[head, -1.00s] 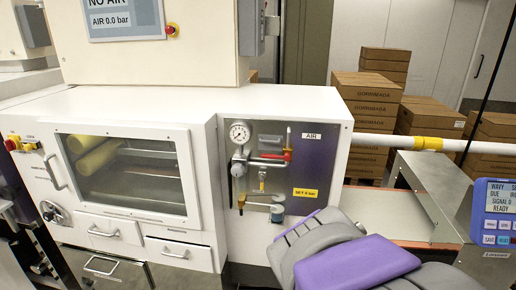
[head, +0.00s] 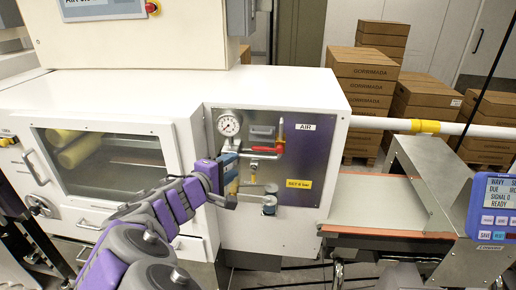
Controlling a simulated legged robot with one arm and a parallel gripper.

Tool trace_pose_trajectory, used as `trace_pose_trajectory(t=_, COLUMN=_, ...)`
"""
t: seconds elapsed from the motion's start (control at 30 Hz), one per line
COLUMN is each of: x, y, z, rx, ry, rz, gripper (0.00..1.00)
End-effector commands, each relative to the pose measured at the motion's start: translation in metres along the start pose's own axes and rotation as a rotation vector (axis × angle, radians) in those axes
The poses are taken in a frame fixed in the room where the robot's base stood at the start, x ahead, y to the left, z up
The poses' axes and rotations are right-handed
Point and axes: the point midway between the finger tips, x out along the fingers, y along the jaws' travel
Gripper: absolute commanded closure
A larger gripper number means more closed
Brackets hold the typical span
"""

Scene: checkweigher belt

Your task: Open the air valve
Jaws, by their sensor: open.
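The air panel (head: 312,163) is a metal plate marked AIR on the white machine's front. A red lever (head: 266,150) lies about level on its pipework, right of the round gauge (head: 229,124). A slim upright piece with a red part (head: 280,132) stands at its right end. Which of these turns the valve, and its exact setting, I cannot tell. My gripper (head: 232,180) is open in front of the panel's left part, below the gauge and left of and below the red lever. It hides some fittings there. I cannot tell whether it touches them.
A yellow label (head: 299,184) and a small cup-like fitting (head: 269,203) sit low on the panel. A white display box (head: 130,45) with a red button (head: 153,7) overhangs above left. A conveyor (head: 372,200) stands to the right. Stacked cartons (head: 362,95) are behind.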

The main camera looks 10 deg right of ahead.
Motion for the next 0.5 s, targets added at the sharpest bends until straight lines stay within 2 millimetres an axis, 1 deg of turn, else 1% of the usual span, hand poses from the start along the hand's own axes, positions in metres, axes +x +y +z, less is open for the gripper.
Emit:
trace_pose_trajectory(t=0.03, x=0.01, y=-0.002, z=0.001, rx=0.001, ry=-0.005, rz=-0.002, gripper=0.57)
trace_pose_trajectory(t=0.5, x=0.101, y=-0.003, z=0.001, rx=0.001, ry=-0.008, rz=-0.002, gripper=0.57)
